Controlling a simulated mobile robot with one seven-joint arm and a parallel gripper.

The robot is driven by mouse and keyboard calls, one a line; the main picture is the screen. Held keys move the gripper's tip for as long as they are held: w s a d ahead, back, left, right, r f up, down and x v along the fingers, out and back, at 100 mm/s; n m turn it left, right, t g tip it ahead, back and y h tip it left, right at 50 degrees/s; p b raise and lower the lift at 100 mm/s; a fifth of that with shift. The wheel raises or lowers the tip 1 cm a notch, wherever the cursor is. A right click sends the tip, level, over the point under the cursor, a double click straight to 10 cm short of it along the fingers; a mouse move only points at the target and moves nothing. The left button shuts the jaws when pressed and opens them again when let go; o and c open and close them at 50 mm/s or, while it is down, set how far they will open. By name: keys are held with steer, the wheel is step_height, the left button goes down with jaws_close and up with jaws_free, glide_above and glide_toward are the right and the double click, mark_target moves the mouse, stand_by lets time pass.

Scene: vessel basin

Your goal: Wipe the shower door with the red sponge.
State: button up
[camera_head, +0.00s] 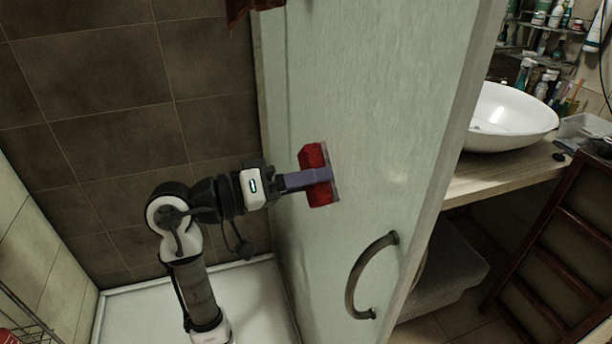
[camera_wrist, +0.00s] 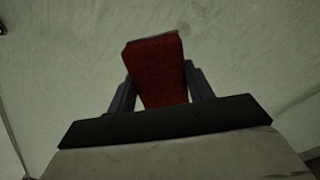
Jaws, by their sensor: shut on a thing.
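The shower door (camera_head: 370,110) is a tall pale, glassy panel with a curved metal handle (camera_head: 357,275) low on its right side. The red sponge (camera_head: 313,160) is in my gripper (camera_head: 318,177), held at the door's face near mid-height, left of and above the handle. It looks to be touching the door or very close to it; I cannot tell which. In the wrist view, the red sponge (camera_wrist: 158,72) sits between the two purple-grey fingers, with the pale door surface (camera_wrist: 245,60) behind it. My gripper is shut on the sponge.
Brown tiles (camera_head: 95,75) line the wall behind my arm, above a white shower tray (camera_head: 250,290). Beyond the door's right edge are a white basin (camera_head: 510,120) on a wooden counter, a grey box (camera_head: 440,275) and a dark red wooden rack (camera_head: 565,240).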

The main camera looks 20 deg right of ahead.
mark_target(344, 202)
steer(key=shift+s, duration=3.15)
steer(key=shift+d, duration=0.1)
steer(key=a, duration=0.6)
steer(key=shift+a, duration=0.15)
steer(key=a, duration=0.2)
steer(key=shift+a, duration=0.4)
steer(key=shift+w, duration=0.1)
